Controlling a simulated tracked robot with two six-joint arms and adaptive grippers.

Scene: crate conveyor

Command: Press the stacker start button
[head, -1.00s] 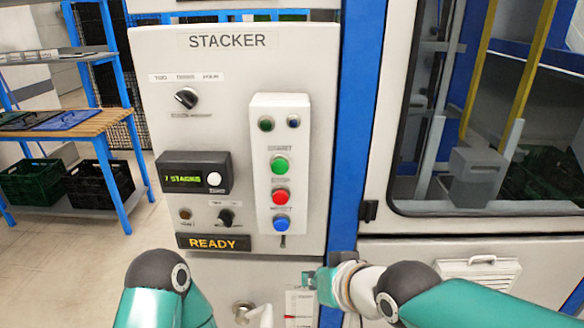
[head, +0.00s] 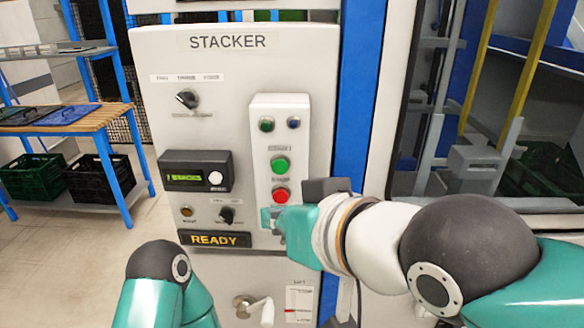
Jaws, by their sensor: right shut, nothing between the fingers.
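The stacker panel (head: 215,75) faces me, labelled STACKER. Its raised button box (head: 263,180) carries a green button (head: 280,164) with a red button (head: 281,195) below it. The small labels on the box are too blurred to read. My right gripper (head: 272,218) is shut and empty, in front of the lower part of the box, just below the red button.
A READY sign (head: 214,239), a green-lit display (head: 195,171), a selector knob (head: 187,98) and a small black knob (head: 227,215) sit left of the box. A handle (head: 244,305) sticks out below. A wooden-topped bench (head: 95,122) with crates stands at the left.

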